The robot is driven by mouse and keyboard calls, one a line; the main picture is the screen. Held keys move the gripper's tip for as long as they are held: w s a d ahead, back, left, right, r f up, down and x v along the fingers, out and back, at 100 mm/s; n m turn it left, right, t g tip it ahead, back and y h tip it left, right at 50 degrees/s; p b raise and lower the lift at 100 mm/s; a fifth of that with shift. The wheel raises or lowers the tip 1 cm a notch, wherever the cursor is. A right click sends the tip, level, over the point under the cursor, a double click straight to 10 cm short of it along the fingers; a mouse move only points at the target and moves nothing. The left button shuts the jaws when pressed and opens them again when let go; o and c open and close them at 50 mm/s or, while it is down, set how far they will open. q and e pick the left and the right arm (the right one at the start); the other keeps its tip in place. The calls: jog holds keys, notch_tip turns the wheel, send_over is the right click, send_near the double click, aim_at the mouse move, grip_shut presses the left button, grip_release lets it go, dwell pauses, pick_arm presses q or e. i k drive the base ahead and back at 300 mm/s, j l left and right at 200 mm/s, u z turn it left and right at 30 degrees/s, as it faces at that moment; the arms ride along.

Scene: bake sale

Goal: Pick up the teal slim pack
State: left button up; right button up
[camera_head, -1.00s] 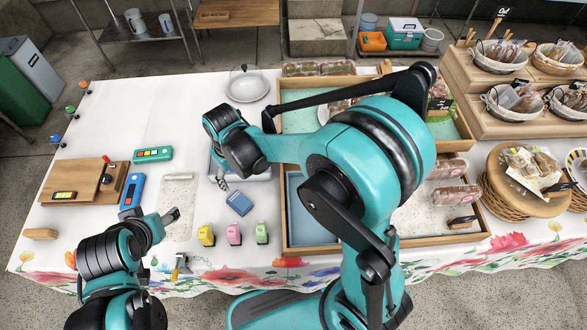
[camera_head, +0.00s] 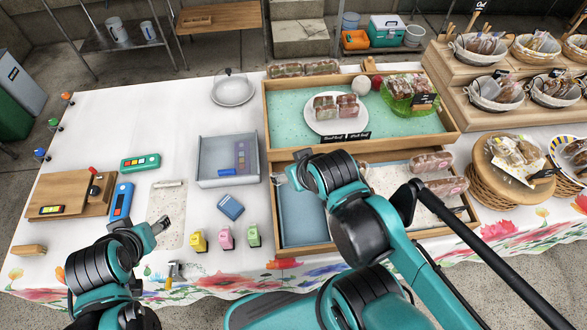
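A slim teal-green pack (camera_head: 140,163) with a row of coloured squares lies flat on the white tablecloth, left of the grey tray and behind the blue pack. My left gripper (camera_head: 162,224) is in front of it and to its right, over the front end of the pale mat, apart from the pack. Its fingers are too small to tell open from shut. My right gripper (camera_head: 281,178) is at the left edge of the front wooden crate, far to the right of the pack. Its fingers are mostly hidden by its own arm.
A blue pack (camera_head: 122,201) lies beside the wooden board (camera_head: 72,187). The grey tray (camera_head: 203,165) holds a purple pack (camera_head: 241,156) and a small blue item. The back left of the table is mostly clear.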

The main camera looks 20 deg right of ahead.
aim_at(149, 163)
jog(key=i+j+z, duration=0.15)
jog(key=j+z, duration=0.2)
jog(key=j, duration=0.2)
jog(key=j+z, duration=0.35)
jog(key=j, duration=0.2)
jog(key=i+j, duration=0.05)
